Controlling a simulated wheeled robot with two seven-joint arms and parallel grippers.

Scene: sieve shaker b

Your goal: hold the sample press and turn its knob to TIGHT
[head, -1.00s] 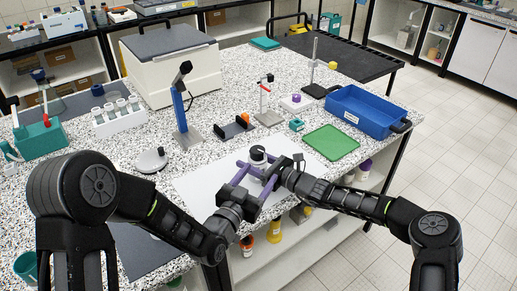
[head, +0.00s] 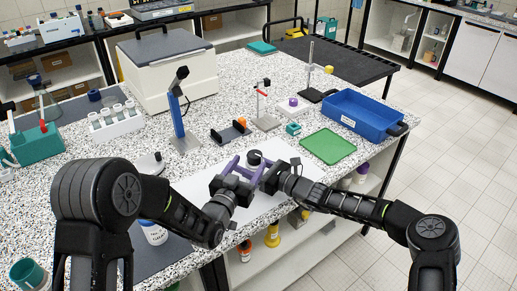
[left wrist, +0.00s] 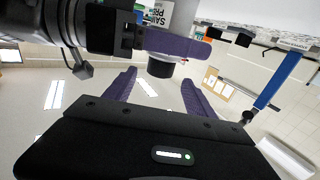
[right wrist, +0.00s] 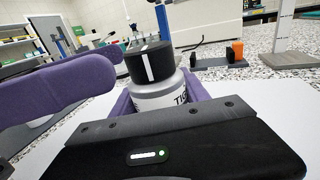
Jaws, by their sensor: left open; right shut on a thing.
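The sample press is a small white cylinder with a black knob (head: 255,157) on top, standing upright above the white sheet in the head view. My right gripper (head: 262,168) is shut on its body. In the right wrist view the white body (right wrist: 162,98) shows dark lettering, partly hidden, and the black knob (right wrist: 150,63) has a white line facing the camera. My left gripper (head: 241,167) is open beside the press. In the left wrist view the knob (left wrist: 160,68) appears beyond the spread purple fingertips, apart from them. One left finger shows at left in the right wrist view.
A white sheet (head: 265,205) lies under the grippers near the bench's front edge. A green tray (head: 328,146) and blue bin (head: 362,113) stand right. A black holder (head: 230,132) and blue stand (head: 178,118) stand behind.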

